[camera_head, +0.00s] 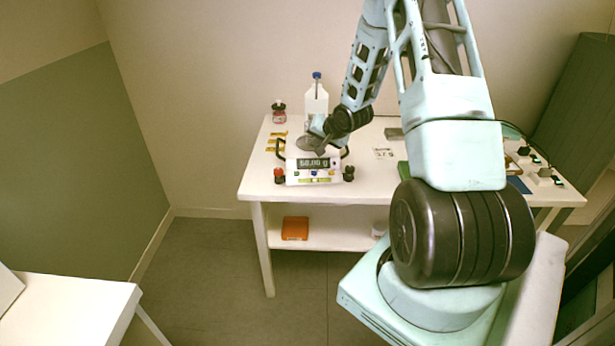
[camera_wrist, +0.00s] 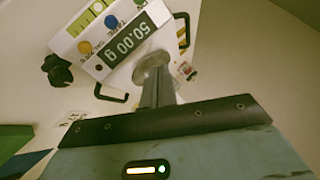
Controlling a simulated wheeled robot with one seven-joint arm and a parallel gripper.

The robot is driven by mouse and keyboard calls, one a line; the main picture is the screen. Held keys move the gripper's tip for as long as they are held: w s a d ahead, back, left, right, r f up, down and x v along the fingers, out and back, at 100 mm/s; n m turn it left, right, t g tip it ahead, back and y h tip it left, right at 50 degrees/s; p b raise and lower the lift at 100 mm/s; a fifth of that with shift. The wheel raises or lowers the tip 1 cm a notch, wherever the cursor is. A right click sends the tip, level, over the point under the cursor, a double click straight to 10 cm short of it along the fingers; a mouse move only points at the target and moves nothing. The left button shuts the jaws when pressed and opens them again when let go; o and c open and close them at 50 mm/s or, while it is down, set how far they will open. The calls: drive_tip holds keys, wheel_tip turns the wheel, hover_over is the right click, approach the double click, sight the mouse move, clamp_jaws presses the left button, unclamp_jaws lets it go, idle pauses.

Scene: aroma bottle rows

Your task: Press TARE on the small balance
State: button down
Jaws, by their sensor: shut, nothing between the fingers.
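The small balance (camera_head: 314,178) stands at the front left of the white table, with a round grey pan (camera_head: 309,143) behind its display. The display (camera_wrist: 130,43) reads 50.00 g in the wrist view. Below it is a row of coloured buttons, including an orange one (camera_wrist: 85,47) and a blue one (camera_wrist: 111,21). The small lettering by the buttons is too blurred to read surely. My gripper (camera_head: 318,131) is shut and empty, with its fingertips (camera_wrist: 155,80) by the pan, on the far side of the display from the buttons. I cannot tell whether they touch it.
Black handles flank the balance, with a red knob (camera_head: 279,175) and a black knob (camera_head: 348,173) at its front corners. A white bottle (camera_head: 316,100) and a small red-labelled jar (camera_head: 279,113) stand behind. An orange box (camera_head: 295,228) lies on the lower shelf.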

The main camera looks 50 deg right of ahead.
drive_tip(key=shift+f, duration=0.1)
drive_tip(key=b, duration=0.6)
hover_over(314, 173)
drive_tip(key=s, duration=0.1)
wheel_tip(314, 173, down, 7)
drive_tip(key=shift+r, duration=0.15)
drive_tip(key=shift+f+b, duration=0.7)
drive_tip(key=shift+f, duration=0.25)
drive_tip(key=shift+f, duration=0.1)
idle(0.7)
drive_tip(key=shift+f, duration=0.3)
drive_tip(key=shift+f+b, duration=0.35)
drive_tip(key=shift+f, duration=0.05)
idle(0.8)
drive_tip(key=shift+r+p, duration=0.8)
drive_tip(key=shift+r, duration=0.1)
